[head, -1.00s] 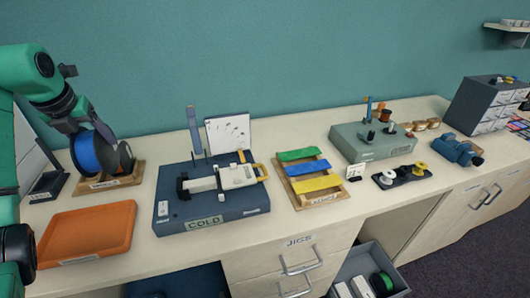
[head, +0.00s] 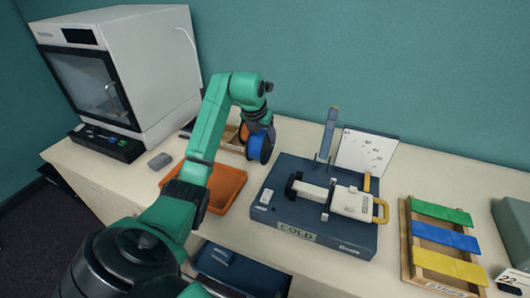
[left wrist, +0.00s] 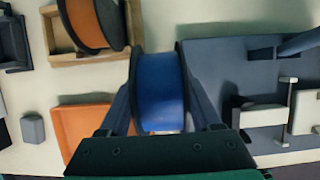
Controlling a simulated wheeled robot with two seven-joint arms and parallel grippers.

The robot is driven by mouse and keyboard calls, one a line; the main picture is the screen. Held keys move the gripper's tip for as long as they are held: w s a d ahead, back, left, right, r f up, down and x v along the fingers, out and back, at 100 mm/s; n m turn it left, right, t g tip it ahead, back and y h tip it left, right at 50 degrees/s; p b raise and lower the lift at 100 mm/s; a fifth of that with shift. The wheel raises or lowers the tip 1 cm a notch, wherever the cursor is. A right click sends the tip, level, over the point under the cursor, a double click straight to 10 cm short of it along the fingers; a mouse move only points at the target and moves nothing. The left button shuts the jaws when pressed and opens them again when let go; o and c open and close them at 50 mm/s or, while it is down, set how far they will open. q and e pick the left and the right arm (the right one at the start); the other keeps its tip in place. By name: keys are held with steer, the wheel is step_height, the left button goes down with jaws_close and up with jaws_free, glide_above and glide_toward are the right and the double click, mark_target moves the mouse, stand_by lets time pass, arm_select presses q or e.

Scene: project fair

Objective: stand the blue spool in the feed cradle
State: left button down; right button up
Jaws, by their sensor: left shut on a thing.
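The blue spool (head: 259,145) with dark flanges is in my left gripper (head: 262,132), held upright in the air between the orange tray and the cold plate base. In the left wrist view the spool (left wrist: 160,92) fills the middle, with one finger along each side. An orange-wound spool (left wrist: 93,20) stands in a wooden rack (left wrist: 88,56); in the head view the rack (head: 232,138) is partly hidden behind my arm. I cannot make out which thing is the feed cradle. My right gripper is out of view.
An orange tray (head: 224,190) lies beneath my left arm. The dark blue COLD base (head: 300,232) with a white clamp-like device (head: 352,203) stands to the right. A printer-like cabinet (head: 150,70) and a grey block (head: 159,161) are at left. Coloured strips (head: 445,236) lie farther right.

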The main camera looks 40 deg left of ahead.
arm_select(q)
steer(key=shift+s+f, duration=0.15)
steer(key=shift+f, duration=0.45)
steer(key=shift+s+f, duration=0.15)
steer(key=shift+f, duration=0.45)
steer(key=shift+f+p, duration=0.5)
steer(key=shift+f, duration=1.75)
steer(key=shift+c, duration=0.4)
jaws_free()
steer(key=shift+f, duration=0.1)
